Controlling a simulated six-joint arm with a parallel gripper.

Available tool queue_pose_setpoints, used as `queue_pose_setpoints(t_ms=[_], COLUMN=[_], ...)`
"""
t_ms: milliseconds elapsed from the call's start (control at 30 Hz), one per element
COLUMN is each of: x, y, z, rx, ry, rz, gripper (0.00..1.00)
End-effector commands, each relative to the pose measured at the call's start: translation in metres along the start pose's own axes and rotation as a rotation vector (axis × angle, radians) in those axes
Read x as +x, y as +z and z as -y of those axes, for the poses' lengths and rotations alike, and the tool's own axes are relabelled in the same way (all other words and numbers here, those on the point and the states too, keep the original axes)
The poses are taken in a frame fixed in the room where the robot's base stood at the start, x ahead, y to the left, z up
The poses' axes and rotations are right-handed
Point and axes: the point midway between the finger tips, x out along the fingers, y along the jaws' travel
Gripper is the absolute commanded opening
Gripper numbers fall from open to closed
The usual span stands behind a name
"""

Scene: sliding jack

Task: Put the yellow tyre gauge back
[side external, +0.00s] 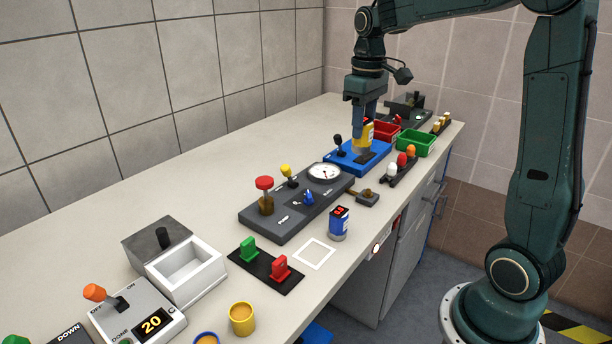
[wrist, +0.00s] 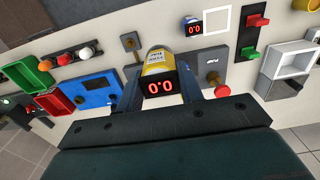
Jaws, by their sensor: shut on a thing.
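The yellow tyre gauge (side external: 369,131) is a short yellow cylinder with a dark top face. In the wrist view the gauge (wrist: 156,61) shows a red 0.0 display. My gripper (side external: 362,126) is shut on it, with one finger on each side. In the side view it appears in front of or over the blue unit (side external: 343,161); its exact height is unclear. A similar blue gauge (side external: 338,228) stands upright on the counter beside an empty white square outline (side external: 314,253).
A grey pump panel (side external: 270,222) with a red-topped knob, a yellow-topped lever and a dial lies between the blue unit and the outline. Red and green switches (side external: 264,265), a white open box (side external: 190,275) and red and green trays (side external: 416,143) are nearby. The back-left counter is clear.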

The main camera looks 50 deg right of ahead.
Motion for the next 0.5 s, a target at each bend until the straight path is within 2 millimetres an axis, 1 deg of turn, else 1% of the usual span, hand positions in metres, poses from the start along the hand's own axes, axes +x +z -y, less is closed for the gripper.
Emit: queue_pose_setpoints(t_ms=[167, 500], x=[0.028, 0.092], y=[0.001, 0.001], z=[0.0, 0.0], rx=[0.0, 0.0], ry=[-0.002, -0.002], rz=[0.005, 0.005], gripper=[0.06, 0.06])
